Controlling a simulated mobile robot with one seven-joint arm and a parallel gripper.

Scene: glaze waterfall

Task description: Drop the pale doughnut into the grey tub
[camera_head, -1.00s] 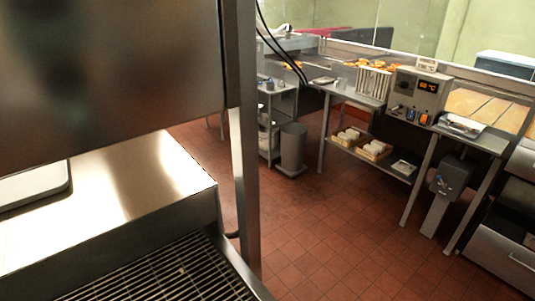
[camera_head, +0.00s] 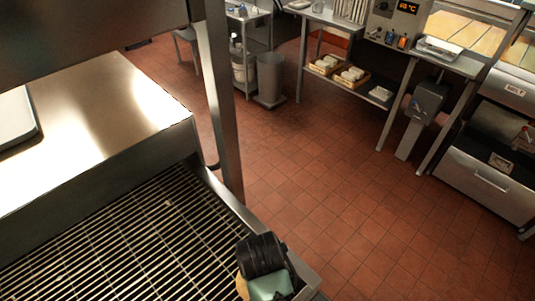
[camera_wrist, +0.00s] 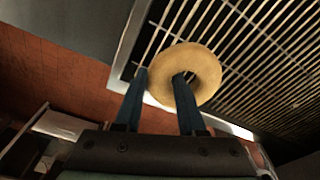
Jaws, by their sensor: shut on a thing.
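The pale doughnut (camera_wrist: 207,66) is a tan ring held over the wire grate in the wrist view. My gripper (camera_wrist: 160,77) is shut on one side of the ring, with one finger in the hole and the other outside. In the head view my dark wrist is at the bottom centre, over the grate's corner, and a tan edge of the doughnut (camera_head: 242,287) shows beside it. The fingertips are hidden there. A grey round tub (camera_head: 270,78) stands on the floor beyond the post, well apart from my gripper. Its inside cannot be made out.
The wire grate (camera_head: 120,240) with its metal rim fills the lower left. A steel post (camera_head: 219,110) rises between the grate and the tub. A shelf rack (camera_head: 245,45) and a steel table (camera_head: 325,14) stand behind. The red tiled floor (camera_head: 320,190) is clear.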

